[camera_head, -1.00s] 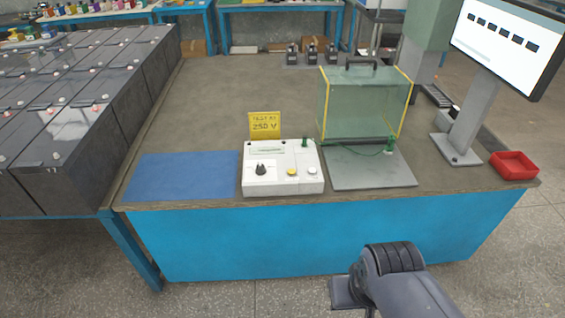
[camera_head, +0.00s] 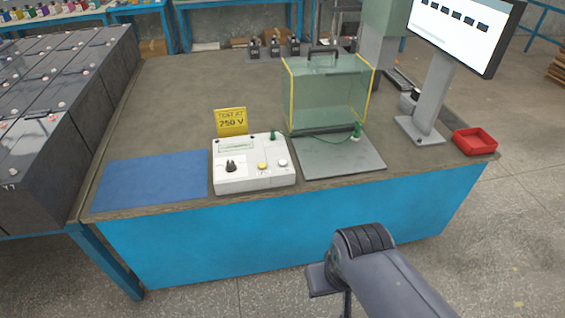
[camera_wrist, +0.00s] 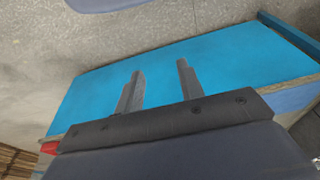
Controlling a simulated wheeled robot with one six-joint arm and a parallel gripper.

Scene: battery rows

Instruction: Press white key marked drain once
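A white tester box (camera_head: 253,164) stands near the front edge of the bench, with a black knob (camera_head: 231,167), a yellow key (camera_head: 262,166) and a white key (camera_head: 283,163) at its right. Any marking on the keys is too small to read. My gripper (camera_wrist: 160,82) shows in the wrist view, with its two fingers apart and nothing between them. It is off the bench, facing the blue front panel (camera_wrist: 210,62). In the head view my arm is at the lower right, below and in front of the bench edge; the fingers are not clear there.
A yellow sign (camera_head: 231,121) stands behind the box. A blue mat (camera_head: 150,181) lies left of it. A grey plate (camera_head: 345,160) and a clear cover (camera_head: 328,92) are to the right. A monitor stand (camera_head: 428,105) and red tray (camera_head: 474,141) are farther right.

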